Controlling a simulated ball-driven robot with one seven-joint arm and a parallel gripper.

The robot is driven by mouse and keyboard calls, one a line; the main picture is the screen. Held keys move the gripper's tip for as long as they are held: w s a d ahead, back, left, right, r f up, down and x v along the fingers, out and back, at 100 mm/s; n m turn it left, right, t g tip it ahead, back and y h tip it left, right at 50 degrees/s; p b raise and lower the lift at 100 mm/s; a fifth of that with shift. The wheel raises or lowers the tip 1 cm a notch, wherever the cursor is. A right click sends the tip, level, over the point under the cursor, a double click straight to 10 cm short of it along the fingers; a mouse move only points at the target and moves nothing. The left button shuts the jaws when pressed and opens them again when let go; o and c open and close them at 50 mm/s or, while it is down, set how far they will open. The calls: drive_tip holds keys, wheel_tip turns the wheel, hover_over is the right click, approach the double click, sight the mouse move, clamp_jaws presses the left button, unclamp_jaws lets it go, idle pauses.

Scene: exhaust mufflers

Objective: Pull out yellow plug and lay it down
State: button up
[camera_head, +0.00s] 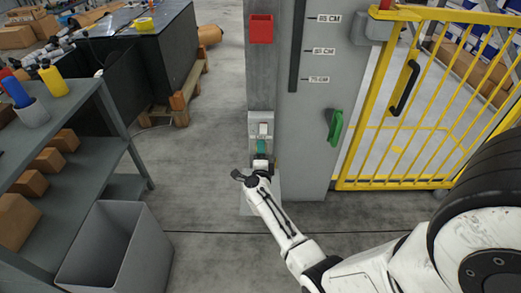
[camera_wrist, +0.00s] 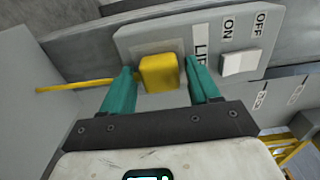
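The yellow plug (camera_wrist: 159,73) sits against a grey panel (camera_wrist: 138,40) in the wrist view. A yellow cable (camera_wrist: 75,85) shows to its left. My gripper (camera_wrist: 159,66) is open, with one teal finger on each side of the plug. A small gap shows between each finger and the plug, so it does not look gripped. In the head view my gripper (camera_head: 262,147) is at the panel low on the grey column; the plug is hidden there.
A white switch (camera_wrist: 240,62) marked ON and OFF is right of the plug. A green handle (camera_head: 335,127) and yellow gate (camera_head: 405,100) are to the right. A grey bin (camera_head: 115,250) and shelf (camera_head: 90,165) stand left. Floor between is clear.

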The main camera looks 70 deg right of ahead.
clamp_jaws()
idle(0.3)
drive_tip(key=shift+s+a, duration=0.1)
drive_tip(key=shift+a, duration=0.05)
drive_tip(key=shift+p+v, duration=1.45)
drive_tip(key=shift+v, duration=1.4)
